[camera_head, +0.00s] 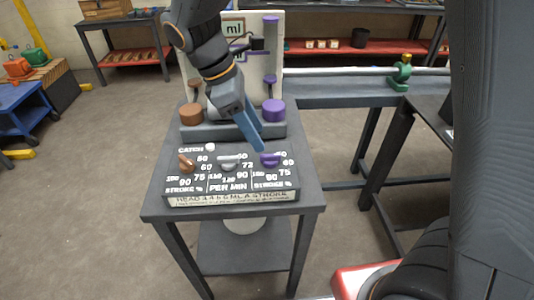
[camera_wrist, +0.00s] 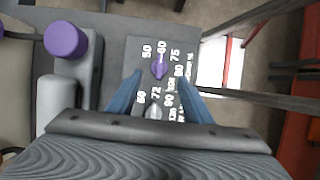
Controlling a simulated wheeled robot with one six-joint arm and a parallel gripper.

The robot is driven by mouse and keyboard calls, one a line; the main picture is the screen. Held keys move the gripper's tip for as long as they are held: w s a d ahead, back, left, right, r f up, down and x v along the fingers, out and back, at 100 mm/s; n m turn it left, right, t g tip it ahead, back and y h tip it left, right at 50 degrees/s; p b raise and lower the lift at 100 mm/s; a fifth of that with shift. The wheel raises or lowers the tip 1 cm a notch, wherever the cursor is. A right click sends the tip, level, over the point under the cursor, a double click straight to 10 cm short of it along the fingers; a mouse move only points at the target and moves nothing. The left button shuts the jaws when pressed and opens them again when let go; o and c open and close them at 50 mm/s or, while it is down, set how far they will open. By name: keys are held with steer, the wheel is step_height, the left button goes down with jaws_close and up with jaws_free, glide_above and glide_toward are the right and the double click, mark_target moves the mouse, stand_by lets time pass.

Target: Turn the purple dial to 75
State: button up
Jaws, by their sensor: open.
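The purple dial (camera_head: 270,159) sits at the right of a dark control panel (camera_head: 232,203) on a small table, with white numbers around it. In the wrist view the purple dial (camera_wrist: 158,69) lies ahead of and between my fingertips, with 50, 60, 75 and 90 printed near it. Its exact pointing is too small to tell. My gripper (camera_head: 258,146) is just above and behind the dial in the head view. In the wrist view my gripper (camera_wrist: 160,82) is open, its two blue fingers apart with nothing between them that I can see held.
A grey dial (camera_head: 228,162) and a brown dial (camera_head: 187,163) sit left of the purple one. Behind the panel stand a purple cylinder (camera_head: 273,110) and a brown cylinder (camera_head: 190,113). A dark bench (camera_head: 335,95) is at the right.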

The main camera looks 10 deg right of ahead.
mark_target(269, 155)
steer(key=shift+p+x, duration=0.5)
steer(key=shift+x, duration=3.35)
steer(key=c, duration=1)
